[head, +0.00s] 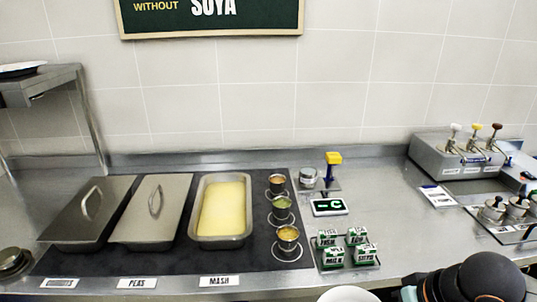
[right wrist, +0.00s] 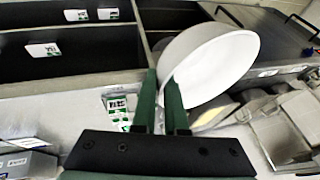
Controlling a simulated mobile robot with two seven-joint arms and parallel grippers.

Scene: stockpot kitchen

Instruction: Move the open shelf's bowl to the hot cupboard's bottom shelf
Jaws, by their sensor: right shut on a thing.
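A white bowl (right wrist: 225,60) is held tilted by my right gripper (right wrist: 163,85) in the right wrist view. The two green fingers are shut on the bowl's near rim. In the head view only a sliver of the white bowl (head: 348,295) shows at the bottom edge, beside my right arm. Dark open compartments (right wrist: 75,65) with white labels lie behind the bowl in the right wrist view; I cannot tell whether they belong to the hot cupboard. My left gripper is out of view.
The steel counter (head: 400,225) carries two lidded pans, a mash pan (head: 247,235), sauce pots, small cartons (head: 348,250) and a pump dispenser (head: 455,150). A raised shelf (head: 50,82) with a plate stands at the left. Counter right of the cartons is partly clear.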

